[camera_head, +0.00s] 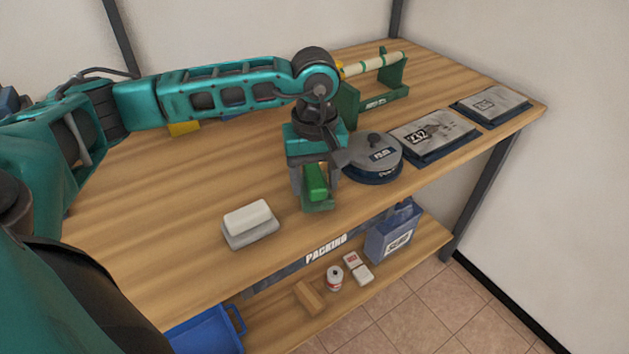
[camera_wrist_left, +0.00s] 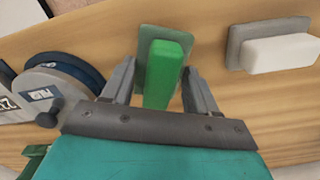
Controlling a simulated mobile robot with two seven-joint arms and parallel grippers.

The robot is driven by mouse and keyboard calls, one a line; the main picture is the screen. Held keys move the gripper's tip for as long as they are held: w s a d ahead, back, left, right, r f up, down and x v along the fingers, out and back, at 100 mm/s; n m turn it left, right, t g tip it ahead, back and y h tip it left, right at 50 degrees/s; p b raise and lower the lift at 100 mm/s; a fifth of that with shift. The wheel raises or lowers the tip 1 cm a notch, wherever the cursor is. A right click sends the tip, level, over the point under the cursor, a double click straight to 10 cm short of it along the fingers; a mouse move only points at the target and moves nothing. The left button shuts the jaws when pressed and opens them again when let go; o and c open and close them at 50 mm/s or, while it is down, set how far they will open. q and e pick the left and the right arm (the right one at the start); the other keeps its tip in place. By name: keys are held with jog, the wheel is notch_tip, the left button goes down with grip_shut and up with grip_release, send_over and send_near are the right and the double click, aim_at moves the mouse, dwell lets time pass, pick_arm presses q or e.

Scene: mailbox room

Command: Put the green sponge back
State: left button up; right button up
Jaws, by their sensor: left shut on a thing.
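The green sponge (camera_head: 316,180) is a bright green block between the fingers of my left gripper (camera_head: 314,186), which points down over the table. In the left wrist view, the sponge (camera_wrist_left: 164,72) sits between the two grey fingers, and my left gripper (camera_wrist_left: 160,90) is shut on it. A darker green dish (camera_head: 319,206) lies under the sponge near the table's front edge; its rim also shows in the left wrist view (camera_wrist_left: 147,33). I cannot tell whether sponge and dish touch. My right gripper is not in view.
A white block (camera_head: 248,216) rests on a grey dish (camera_head: 252,236) to the left. A round grey-blue tape device (camera_head: 373,156) stands close at the right. Packages (camera_head: 432,137) and a green roll stand (camera_head: 380,90) are farther right. The left part of the tabletop (camera_head: 150,205) is clear.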

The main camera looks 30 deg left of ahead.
aim_at(315, 175)
pick_arm(q)
jog(key=shift+f, duration=0.55)
jog(key=shift+f, duration=0.2)
jog(key=o, duration=1)
jog(key=shift+r, duration=0.1)
jog(key=shift+r, duration=0.4)
notch_tip(315, 175, up, 12)
jog(key=shift+f, duration=0.25)
